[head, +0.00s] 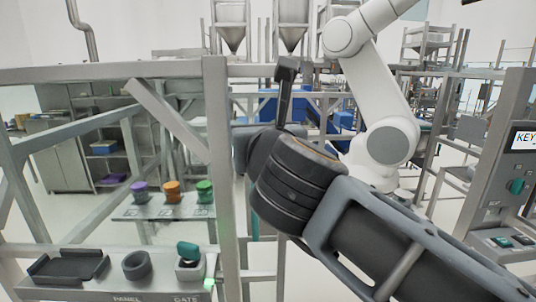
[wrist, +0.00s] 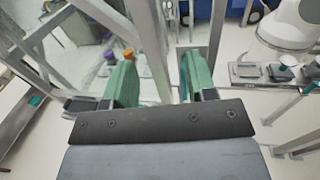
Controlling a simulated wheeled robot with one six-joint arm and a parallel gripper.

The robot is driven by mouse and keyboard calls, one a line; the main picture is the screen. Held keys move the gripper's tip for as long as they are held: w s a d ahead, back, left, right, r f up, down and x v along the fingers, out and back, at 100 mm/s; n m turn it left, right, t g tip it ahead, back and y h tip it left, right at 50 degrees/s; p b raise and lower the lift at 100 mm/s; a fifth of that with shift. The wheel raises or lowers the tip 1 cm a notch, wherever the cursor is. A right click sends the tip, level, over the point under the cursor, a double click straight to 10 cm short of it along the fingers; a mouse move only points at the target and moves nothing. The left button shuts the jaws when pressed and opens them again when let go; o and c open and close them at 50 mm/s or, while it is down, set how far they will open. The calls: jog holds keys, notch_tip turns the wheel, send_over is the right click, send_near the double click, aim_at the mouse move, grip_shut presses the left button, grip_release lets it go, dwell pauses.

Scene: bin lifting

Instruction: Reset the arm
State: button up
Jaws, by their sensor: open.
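My dark arm (head: 300,185) reaches up from the lower right of the head view to the middle, in front of a grey metal frame. My gripper (wrist: 160,62) shows in the wrist view with two green fingers set well apart. It is open, and nothing is between the fingers. In the head view the fingers are hidden behind my wrist.
Grey frame posts (head: 215,150) and a diagonal brace stand close to my wrist. A shelf (head: 150,207) holds purple, orange and green pieces. A lower panel (head: 125,288) carries a black tray and round holders. A white robot arm (head: 375,85) stands behind; a control box (head: 508,160) is at right.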

jog(key=s+a+f+n+g+y, duration=0.25)
jog(key=a+n+y, duration=0.5)
jog(key=n, duration=0.95)
notch_tip(320, 180, down, 13)
jog(key=s+n+g, duration=0.1)
jog(key=n+g, duration=0.4)
jog(key=n, duration=0.7)
jog(key=s+d+f+n+g+h, duration=0.1)
jog(key=d+f+n+g+h, duration=0.15)
jog(key=d+f, duration=0.45)
jog(key=s+d+f+n+g+h, duration=0.1)
jog(key=d+f+n+g+h, duration=0.25)
jog(key=f, duration=0.55)
jog(key=s+d+f+m+h, duration=0.1)
jog(key=d+f+h, duration=0.2)
jog(key=d, duration=0.4)
jog(key=s+d+f+h, duration=0.2)
jog(key=d+f+h, duration=0.1)
jog(key=d, duration=0.5)
jog(key=shift+d+f+m+b, duration=0.2)
jog(key=shift+f+m+b, duration=0.25)
jog(key=shift+f, duration=0.2)
jog(key=shift+c, duration=0.3)
